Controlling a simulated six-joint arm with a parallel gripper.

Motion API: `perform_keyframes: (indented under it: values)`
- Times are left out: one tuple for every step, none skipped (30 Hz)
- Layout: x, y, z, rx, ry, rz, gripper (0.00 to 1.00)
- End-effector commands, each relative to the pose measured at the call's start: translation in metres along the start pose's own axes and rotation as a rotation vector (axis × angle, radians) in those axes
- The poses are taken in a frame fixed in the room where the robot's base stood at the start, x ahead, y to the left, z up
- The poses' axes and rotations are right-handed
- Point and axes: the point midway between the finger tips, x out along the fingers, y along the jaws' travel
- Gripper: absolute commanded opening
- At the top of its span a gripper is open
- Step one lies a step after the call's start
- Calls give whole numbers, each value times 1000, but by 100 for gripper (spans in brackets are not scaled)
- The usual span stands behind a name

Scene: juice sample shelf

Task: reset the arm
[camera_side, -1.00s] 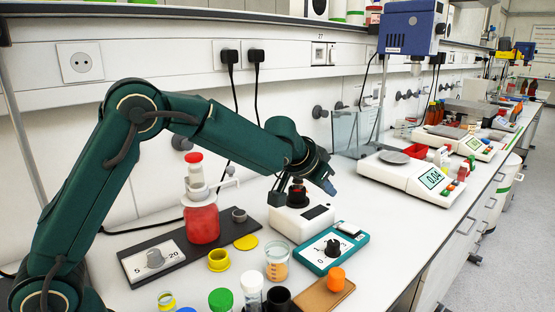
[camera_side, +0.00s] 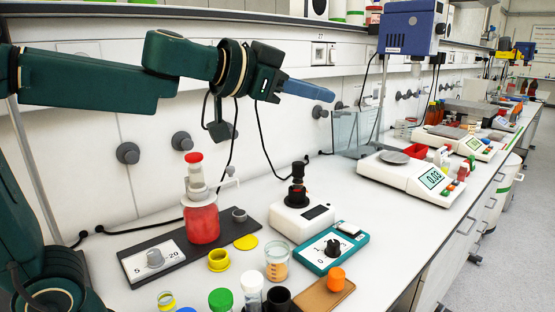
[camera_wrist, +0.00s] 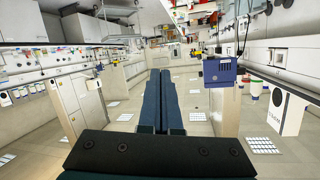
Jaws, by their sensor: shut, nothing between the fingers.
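My gripper (camera_side: 326,94) is raised high above the bench in the side view, in front of the wall, pointing right with its blue-grey fingers. It is shut and empty. In the wrist view the two long fingers of my gripper (camera_wrist: 164,80) lie side by side, pointing out over the room. Nothing on the bench touches it. Below it stands a white device with a black top (camera_side: 299,215), clear of my gripper.
A red bottle with a dispenser top (camera_side: 201,218) stands on a dark plate. A teal box with a dial (camera_side: 333,249), a beaker (camera_side: 277,262) and capped jars are in front. A white balance (camera_side: 410,175) and a blue stand-mounted unit (camera_side: 411,27) are right.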

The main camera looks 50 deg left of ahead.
Motion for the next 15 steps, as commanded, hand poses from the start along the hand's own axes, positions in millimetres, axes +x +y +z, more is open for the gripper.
perform_keyframes:
  values:
    - [-16,13,1,10,6,37,0]
    - [-23,21,4,13,-1,62,0]
    - [-33,33,11,14,-16,95,0]
    - [-40,41,17,15,-33,117,0]
    - [-47,49,25,14,-56,138,0]
    - [-56,58,37,10,-91,161,0]
    - [-62,65,48,7,-122,176,0]
    - [-69,71,59,1,-158,187,0]
    - [-77,77,76,-8,-212,197,0]
    - [-84,82,91,-18,-257,200,0]
    - [-90,85,105,-28,-305,199,0]
    - [-99,88,126,-47,-375,190,0]
    - [-106,89,142,-64,-429,176,0]
    - [-113,89,158,-81,-484,160,0]
    - [-121,88,177,-106,-555,133,0]
